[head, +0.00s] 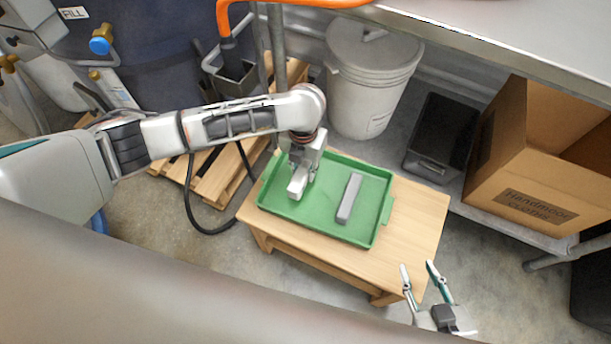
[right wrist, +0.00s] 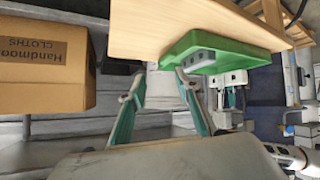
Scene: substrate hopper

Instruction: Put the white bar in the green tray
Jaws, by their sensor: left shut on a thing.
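The green tray (head: 330,231) lies on a small wooden table. My left gripper (head: 303,174) is over the tray's left part, pointing down and shut on the white bar (head: 297,188). The bar is low over or on the tray floor; I cannot tell whether it touches. The gripper hides part of it. A grey bar (head: 349,198) lies in the tray to the right, apart from the gripper. My right gripper (head: 417,266) is open and empty, off the table's front right corner. The right wrist view shows its spread fingers (right wrist: 157,86) and the tray's edge (right wrist: 240,48).
The wooden table (head: 420,215) has bare top right of the tray. A white lidded bucket (head: 368,85), a black bin (head: 442,132) and a cardboard box (head: 525,165) stand behind. A pallet (head: 212,178) with a black hose is at the left. A metal counter overhangs at the upper right.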

